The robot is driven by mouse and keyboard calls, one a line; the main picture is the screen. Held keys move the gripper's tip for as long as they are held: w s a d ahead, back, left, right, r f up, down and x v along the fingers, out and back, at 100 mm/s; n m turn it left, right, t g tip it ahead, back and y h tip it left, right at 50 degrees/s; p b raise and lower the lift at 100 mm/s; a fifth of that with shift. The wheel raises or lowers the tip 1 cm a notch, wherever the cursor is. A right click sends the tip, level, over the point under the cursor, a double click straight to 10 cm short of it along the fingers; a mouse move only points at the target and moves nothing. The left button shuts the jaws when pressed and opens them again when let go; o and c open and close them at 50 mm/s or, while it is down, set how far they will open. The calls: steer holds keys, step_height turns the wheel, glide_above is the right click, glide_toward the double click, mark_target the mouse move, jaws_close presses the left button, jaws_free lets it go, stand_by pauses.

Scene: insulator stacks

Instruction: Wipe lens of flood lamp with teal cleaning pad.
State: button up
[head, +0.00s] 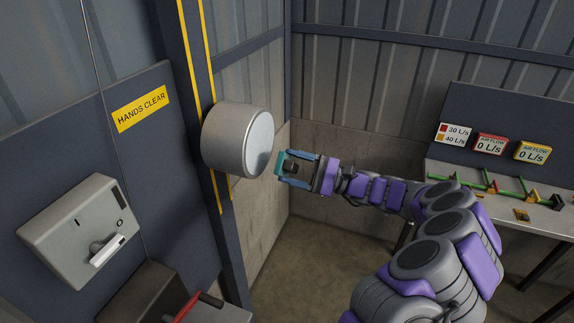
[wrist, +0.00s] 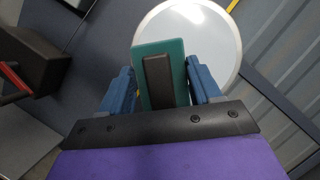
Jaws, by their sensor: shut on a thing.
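The flood lamp (head: 228,137) is a grey metal drum on the dark post, its pale round lens facing right toward my gripper. In the wrist view the lens (wrist: 208,38) is a whitish disc with a light rim, filling the upper middle. My gripper (head: 294,168) is shut on the teal cleaning pad (wrist: 182,72) by its dark block handle (wrist: 158,82). In the head view the pad (head: 280,163) is at the front of the fingers, close to the lens's lower right edge. The pad hides the lens's lower left part in the wrist view. I cannot tell whether they touch.
A grey switch box (head: 78,232) with a white lever and a yellow "HANDS CLEAR" sign (head: 140,109) are on the left panel. A dark box with a red handle (head: 193,308) is at lower left. A bench (head: 545,222) with gauges stands at right.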

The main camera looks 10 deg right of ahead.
steer(key=shift+d, duration=0.1)
steer(key=shift+s+d+p, duration=0.35)
steer(key=shift+s+d, duration=0.55)
steer(key=shift+d, duration=0.25)
